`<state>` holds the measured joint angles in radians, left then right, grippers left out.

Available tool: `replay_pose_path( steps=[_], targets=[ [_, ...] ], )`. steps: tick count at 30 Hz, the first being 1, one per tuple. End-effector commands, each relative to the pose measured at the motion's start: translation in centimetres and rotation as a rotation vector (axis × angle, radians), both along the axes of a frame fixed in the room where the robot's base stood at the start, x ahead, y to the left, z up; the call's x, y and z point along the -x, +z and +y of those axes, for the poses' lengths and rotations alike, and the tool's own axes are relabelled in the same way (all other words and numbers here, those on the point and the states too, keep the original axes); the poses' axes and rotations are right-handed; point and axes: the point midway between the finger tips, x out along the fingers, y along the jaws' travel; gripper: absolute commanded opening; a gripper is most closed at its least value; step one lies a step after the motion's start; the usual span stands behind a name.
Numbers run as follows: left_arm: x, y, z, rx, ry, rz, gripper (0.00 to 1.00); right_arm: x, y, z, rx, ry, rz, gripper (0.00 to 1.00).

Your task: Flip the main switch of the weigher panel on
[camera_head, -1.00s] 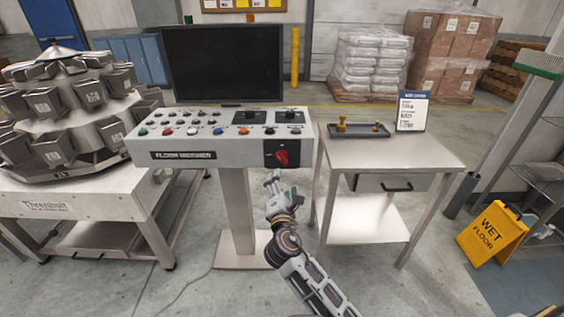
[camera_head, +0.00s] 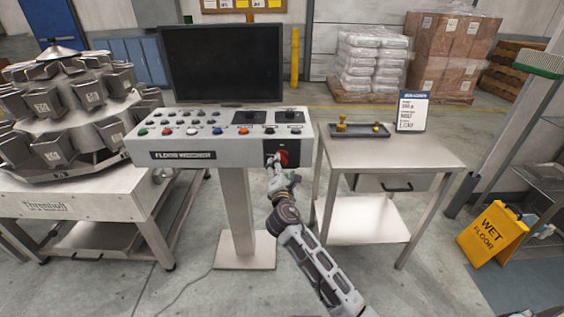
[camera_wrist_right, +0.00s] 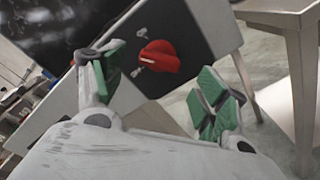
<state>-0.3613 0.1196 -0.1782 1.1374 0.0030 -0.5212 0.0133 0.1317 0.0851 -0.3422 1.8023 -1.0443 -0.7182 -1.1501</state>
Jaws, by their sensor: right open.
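The weigher panel (camera_head: 190,147) is a light grey console on a post, with rows of buttons and a black screen above. Its main switch is a red rotary knob (camera_head: 283,157) on a black plate at the front right. In the right wrist view the red knob (camera_wrist_right: 160,57) shows ahead, between and beyond the fingers. My right gripper (camera_head: 276,164) is in front of the knob, partly covering the plate. In the wrist view its green-padded fingers (camera_wrist_right: 157,95) are spread apart with nothing between them. I cannot tell whether a finger touches the knob. My left gripper is not in view.
A steel table (camera_head: 390,151) with a dark tray (camera_head: 360,130) and a sign card (camera_head: 411,112) stands right of the panel. A multihead weigher (camera_head: 75,105) stands left. A yellow wet floor sign (camera_head: 491,233) is at right. Floor in front is clear.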

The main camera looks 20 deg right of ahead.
Motion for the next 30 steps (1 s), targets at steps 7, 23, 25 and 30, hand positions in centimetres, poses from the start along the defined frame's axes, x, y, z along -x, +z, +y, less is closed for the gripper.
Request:
replay_pose_path(
  steps=[7, 23, 25, 30],
  targets=[
    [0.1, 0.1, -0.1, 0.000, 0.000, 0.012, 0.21, -2.4, 0.0, -0.7, 0.000, -0.001, -0.001, 0.73],
    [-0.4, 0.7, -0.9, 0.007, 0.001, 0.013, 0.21, -4.9, 0.0, -1.4, 0.000, 0.000, 0.000, 0.73],
    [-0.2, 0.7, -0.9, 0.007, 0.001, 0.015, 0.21, -4.9, 0.0, -1.4, 0.000, 0.000, 0.000, 0.73],
    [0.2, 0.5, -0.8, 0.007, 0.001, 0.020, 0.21, -4.9, 0.0, -1.4, 0.000, 0.000, 0.000, 0.71]
  ],
)
